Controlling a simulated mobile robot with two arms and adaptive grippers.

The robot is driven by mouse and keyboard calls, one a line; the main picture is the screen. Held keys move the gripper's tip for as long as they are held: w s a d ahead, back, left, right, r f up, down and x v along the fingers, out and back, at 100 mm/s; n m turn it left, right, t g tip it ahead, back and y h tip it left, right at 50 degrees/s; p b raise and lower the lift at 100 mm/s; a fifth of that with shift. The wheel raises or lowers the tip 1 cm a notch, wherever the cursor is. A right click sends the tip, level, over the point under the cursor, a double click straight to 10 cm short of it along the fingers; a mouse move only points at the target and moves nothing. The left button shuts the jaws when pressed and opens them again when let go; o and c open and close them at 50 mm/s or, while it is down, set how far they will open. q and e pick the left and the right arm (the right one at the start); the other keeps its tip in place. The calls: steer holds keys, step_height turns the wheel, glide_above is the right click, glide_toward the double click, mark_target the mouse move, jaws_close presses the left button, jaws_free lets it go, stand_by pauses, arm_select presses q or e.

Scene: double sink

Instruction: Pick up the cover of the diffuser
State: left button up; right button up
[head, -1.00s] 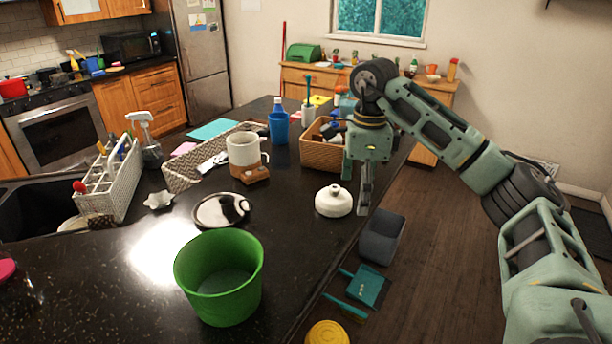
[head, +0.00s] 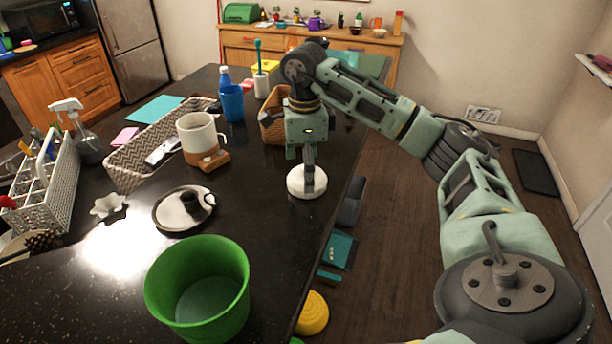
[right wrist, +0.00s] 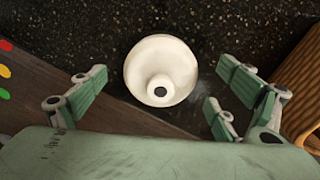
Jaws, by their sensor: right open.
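The diffuser cover (head: 305,186) is a white dome with a short neck and a dark hole. It sits upright on the black counter near its right edge. My right gripper (head: 309,170) points down over it in the head view and hides part of its top. In the right wrist view the cover (right wrist: 160,62) lies between and a little beyond the open fingers (right wrist: 162,92), with gaps on both sides. A white vessel with a wood-brown base (head: 200,138), perhaps the diffuser body, stands further back. My left gripper is not in view.
A green bin (head: 198,290) stands at the front, with a shiny round plate (head: 165,217) behind it. A wicker basket (head: 272,122) and a blue cup (head: 232,103) are behind the cover. The counter's edge drops off to the right.

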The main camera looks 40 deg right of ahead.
steer(key=shift+f, duration=0.6)
steer(key=shift+s+d+f, duration=0.1)
steer(key=shift+f, duration=0.35)
steer(key=c, duration=1)
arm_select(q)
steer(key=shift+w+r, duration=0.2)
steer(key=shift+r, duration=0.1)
arm_select(e)
steer(key=shift+c, duration=1.2)
